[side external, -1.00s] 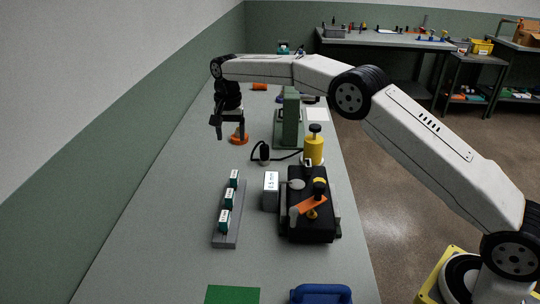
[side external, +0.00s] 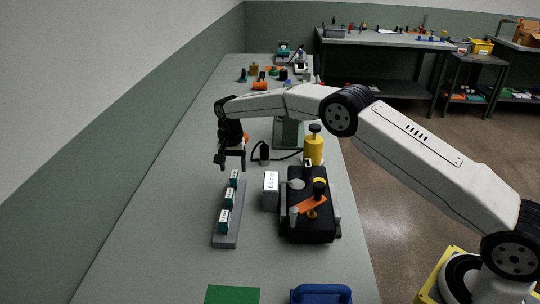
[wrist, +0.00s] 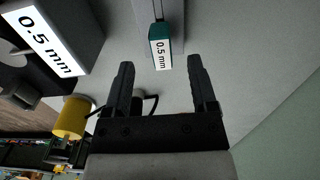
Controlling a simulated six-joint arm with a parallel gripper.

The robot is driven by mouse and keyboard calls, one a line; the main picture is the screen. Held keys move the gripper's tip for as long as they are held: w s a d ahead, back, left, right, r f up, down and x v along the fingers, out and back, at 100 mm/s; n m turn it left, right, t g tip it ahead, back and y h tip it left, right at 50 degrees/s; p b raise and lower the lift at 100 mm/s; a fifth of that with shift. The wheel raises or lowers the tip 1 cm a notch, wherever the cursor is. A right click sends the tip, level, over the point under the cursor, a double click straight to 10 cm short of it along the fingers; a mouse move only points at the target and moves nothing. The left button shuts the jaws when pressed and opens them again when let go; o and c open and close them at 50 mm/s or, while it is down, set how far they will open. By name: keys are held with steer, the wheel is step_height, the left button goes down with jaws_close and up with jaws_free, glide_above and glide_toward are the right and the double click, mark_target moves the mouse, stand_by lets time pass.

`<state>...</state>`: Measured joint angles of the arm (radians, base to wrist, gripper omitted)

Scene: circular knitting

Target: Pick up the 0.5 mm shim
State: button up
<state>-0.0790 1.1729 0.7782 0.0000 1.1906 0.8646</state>
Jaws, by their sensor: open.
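The 0.5 mm shim (wrist: 160,33) has a teal tab and a white label reading "0.5 mm". It stands upright in the grey rack (wrist: 177,13), at the rack's far end in the side view (side external: 234,178). My gripper (side external: 231,166) is open and empty, just above and beyond the far shim. In the wrist view my gripper's fingers (wrist: 160,66) are spread, with the shim ahead between them and not touched.
A dark box with a "0.5 mm" display (wrist: 45,38) is right of the rack in the side view. Beside it stand a black fixture (side external: 310,222) with an orange lever and a yellow cylinder (side external: 314,151). A green mat (side external: 232,294) lies at the front. The bench left of the rack is clear.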

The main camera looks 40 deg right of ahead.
mark_target(234, 176)
steer(key=shift+a+f, duration=0.1)
steer(key=shift+f, duration=3.15)
jaws_close()
